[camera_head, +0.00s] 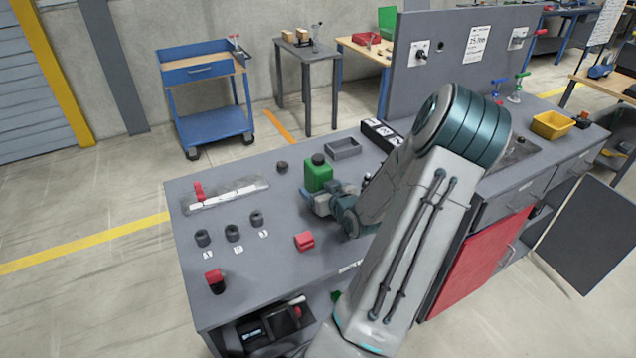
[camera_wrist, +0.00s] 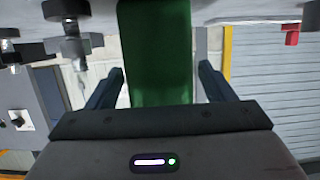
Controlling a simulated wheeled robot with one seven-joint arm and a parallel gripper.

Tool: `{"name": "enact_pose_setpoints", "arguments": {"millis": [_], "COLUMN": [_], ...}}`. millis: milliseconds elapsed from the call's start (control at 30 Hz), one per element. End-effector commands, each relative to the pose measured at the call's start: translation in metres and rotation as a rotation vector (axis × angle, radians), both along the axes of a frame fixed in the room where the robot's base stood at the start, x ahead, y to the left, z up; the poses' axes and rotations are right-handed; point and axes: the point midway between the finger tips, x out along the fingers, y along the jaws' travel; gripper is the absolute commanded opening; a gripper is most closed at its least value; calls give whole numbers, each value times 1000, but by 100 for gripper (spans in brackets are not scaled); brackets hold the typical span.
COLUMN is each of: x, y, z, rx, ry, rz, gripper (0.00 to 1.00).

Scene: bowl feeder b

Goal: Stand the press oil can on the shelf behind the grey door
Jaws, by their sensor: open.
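A green can (camera_head: 318,174) with a black cap stands upright on the grey workbench; I take it as the press oil can. My gripper (camera_head: 318,203) is low beside its near side. In the wrist view the green can (camera_wrist: 155,55) lies between the two spread fingers of my gripper (camera_wrist: 160,85), with gaps on both sides. The dark grey door (camera_head: 588,235) hangs wide open at the right end of the bench. The shelf space (camera_head: 540,232) behind it is partly visible.
A closed red door (camera_head: 484,252) is left of the grey door. A grey tray (camera_head: 344,148), a black knob (camera_head: 282,167) and a red block (camera_head: 304,241) are near the can. A yellow bin (camera_head: 552,125) stands on the bench's right part. My arm hides the bench middle.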

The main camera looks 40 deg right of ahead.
Motion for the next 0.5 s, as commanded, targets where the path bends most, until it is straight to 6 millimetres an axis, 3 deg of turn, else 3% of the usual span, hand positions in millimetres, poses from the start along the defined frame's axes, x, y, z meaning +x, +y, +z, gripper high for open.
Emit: {"name": "enact_pose_setpoints", "arguments": {"millis": [100,367,400,500], "x": [10,12,12,12], "y": [-2,-3,-3,-3], "z": [-3,-4,-4,-4], "rx": [1,0,0,0], "ry": [-1,0,0,0], "rz": [1,0,0,0], "gripper": [76,76,73,45]}}
